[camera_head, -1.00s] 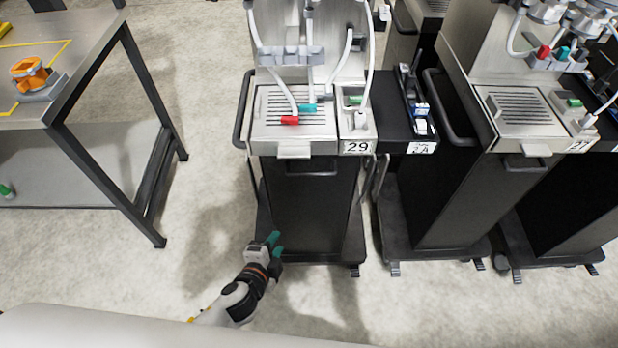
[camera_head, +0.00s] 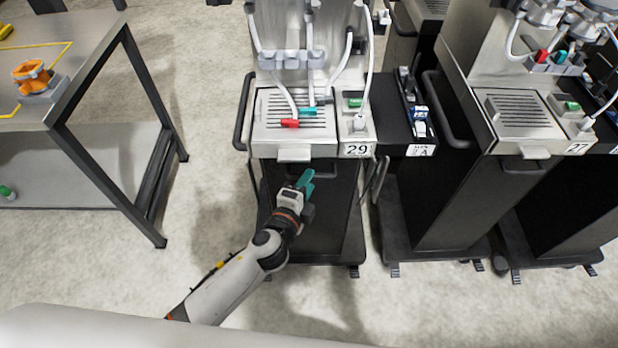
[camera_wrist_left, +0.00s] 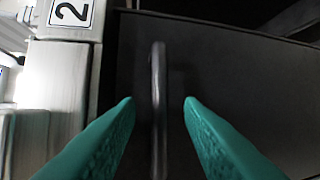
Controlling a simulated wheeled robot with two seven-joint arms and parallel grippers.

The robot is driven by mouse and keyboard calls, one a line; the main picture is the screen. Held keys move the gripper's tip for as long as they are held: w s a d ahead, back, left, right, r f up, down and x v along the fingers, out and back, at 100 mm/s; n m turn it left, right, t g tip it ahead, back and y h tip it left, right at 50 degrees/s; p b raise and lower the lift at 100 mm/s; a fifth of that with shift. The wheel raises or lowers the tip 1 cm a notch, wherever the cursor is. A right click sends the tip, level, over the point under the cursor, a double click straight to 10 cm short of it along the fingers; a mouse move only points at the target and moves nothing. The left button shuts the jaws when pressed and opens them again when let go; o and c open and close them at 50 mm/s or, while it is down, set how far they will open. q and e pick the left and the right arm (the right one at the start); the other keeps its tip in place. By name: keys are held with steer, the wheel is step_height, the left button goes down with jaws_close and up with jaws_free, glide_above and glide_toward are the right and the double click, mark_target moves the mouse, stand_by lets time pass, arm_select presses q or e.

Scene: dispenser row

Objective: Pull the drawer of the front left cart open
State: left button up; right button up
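The front left cart (camera_head: 265,150) carries the number 29 and has a black drawer front (camera_head: 335,205) below its steel top. The drawer's dark bar handle (camera_wrist_left: 158,100) shows in the left wrist view, between the two teal fingertips. My left gripper (camera_head: 305,180) is in front of the drawer's upper part, just below the steel top. In the left wrist view my left gripper (camera_wrist_left: 158,108) is open, with a gap on each side of the handle. In the head view the gripper hides part of the drawer front. My right gripper is not in view.
A steel tab (camera_head: 294,155) juts from the cart's top edge above the drawer. A black side handle (camera_head: 242,112) is on the cart's left. Another cart (camera_head: 440,215) stands to the right. A steel table (camera_head: 100,75) stands at the left, with free floor between.

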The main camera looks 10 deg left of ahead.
arm_select(q)
steer(key=shift+x, duration=0.85)
steer(key=shift+c, duration=0.3)
jaws_close()
